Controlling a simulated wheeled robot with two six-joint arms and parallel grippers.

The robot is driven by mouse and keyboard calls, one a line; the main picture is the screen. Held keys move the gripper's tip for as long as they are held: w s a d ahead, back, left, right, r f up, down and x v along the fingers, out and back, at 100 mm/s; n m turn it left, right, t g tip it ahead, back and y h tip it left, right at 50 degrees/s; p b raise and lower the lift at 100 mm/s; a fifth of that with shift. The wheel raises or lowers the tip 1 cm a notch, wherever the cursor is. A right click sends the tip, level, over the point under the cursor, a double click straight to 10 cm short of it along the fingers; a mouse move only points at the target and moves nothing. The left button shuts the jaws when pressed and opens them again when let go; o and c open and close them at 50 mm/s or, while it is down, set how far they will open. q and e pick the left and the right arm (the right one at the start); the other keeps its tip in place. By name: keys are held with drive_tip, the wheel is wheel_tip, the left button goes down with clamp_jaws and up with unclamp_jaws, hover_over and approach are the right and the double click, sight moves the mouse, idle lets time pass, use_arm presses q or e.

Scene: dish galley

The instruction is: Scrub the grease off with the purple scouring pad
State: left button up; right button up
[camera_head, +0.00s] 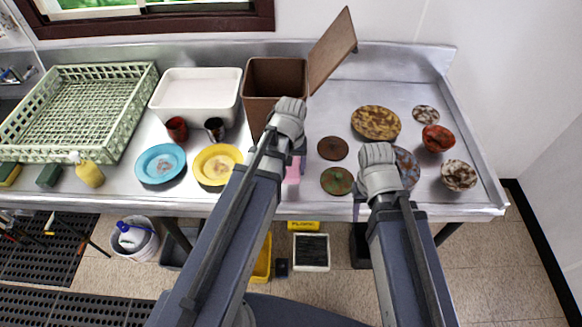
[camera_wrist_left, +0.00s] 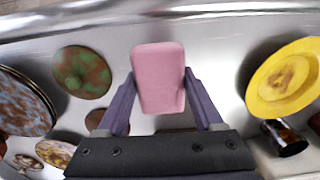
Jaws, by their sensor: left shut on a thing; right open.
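My left gripper (camera_head: 296,160) is shut on a pink, block-shaped pad (camera_head: 292,172), held above the metal counter. The pad (camera_wrist_left: 158,85) sits between both fingers in the left wrist view and looks pink rather than purple. To its left in the head view lies a yellow plate (camera_head: 217,164) with a brown stain in its middle; it also shows in the left wrist view (camera_wrist_left: 290,78). Beside that is a blue plate (camera_head: 160,164) with a brownish mark. My right gripper (camera_head: 372,205) is open over the counter's front right, its fingers mostly hidden by my arm.
Several mottled, dirty plates and bowls, including a large brown plate (camera_head: 376,122) and a red bowl (camera_head: 437,138), stand at right. A brown bin (camera_head: 275,78), white tub (camera_head: 195,92) and green rack (camera_head: 78,108) line the back.

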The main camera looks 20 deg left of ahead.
use_arm(q)
drive_tip(key=shift+r+p, duration=1.55)
drive_tip(key=shift+r, duration=0.05)
drive_tip(key=shift+f, duration=0.1)
drive_tip(key=shift+f, duration=0.1)
drive_tip(key=shift+d, duration=0.1)
